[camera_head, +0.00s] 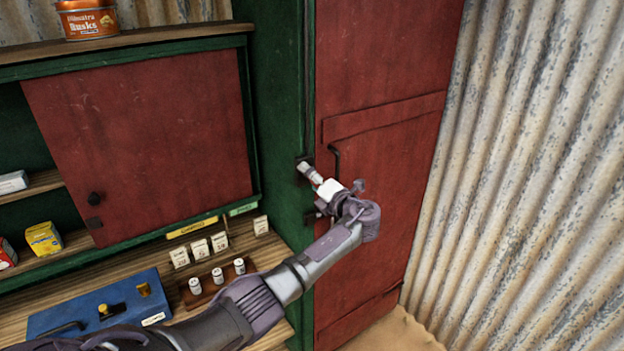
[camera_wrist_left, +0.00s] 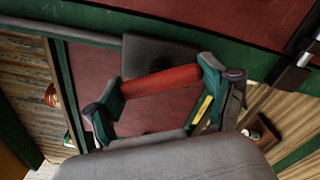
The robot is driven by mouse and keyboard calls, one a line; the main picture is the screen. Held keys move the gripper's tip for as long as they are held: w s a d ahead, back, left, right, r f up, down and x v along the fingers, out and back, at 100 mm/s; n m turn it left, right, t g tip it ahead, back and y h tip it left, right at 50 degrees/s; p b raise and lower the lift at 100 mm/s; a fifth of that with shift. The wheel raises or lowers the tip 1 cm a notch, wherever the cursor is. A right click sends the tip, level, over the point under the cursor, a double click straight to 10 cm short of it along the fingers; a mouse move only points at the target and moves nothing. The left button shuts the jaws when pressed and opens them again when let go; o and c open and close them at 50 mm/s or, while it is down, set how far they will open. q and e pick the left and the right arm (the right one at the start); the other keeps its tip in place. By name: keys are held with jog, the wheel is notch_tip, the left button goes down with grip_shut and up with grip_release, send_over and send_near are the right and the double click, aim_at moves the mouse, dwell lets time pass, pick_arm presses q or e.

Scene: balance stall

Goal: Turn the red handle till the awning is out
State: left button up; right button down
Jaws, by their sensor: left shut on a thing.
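The red handle (camera_wrist_left: 160,81) is a plain red cylinder in the left wrist view. It lies between the two fingers of my left gripper (camera_wrist_left: 158,98), with a finger at each end, and the gripper is shut on it. In the head view my left gripper (camera_head: 318,181) is at the green post (camera_head: 280,110), beside the red door. The awning is not in view. My right gripper is not in view.
The red door (camera_head: 385,60) with a black pull stands just right of the gripper, and a corrugated wall (camera_head: 530,170) beyond it. Below left, a counter holds a blue box (camera_head: 75,310), small weights (camera_head: 217,277) and white cards (camera_head: 200,249). A red cabinet panel (camera_head: 150,130) is behind.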

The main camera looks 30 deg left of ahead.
pick_arm(q)
jog(key=m, duration=0.4)
jog(key=shift+a+r, duration=0.15)
jog(key=shift+r, duration=0.1)
jog(key=m, duration=0.3)
jog(key=shift+r+m, duration=0.15)
jog(key=shift+m, duration=1.85)
jog(key=shift+f+m, duration=0.25)
jog(key=shift+m, duration=0.35)
jog(key=o, duration=1)
jog(key=shift+d, duration=0.2)
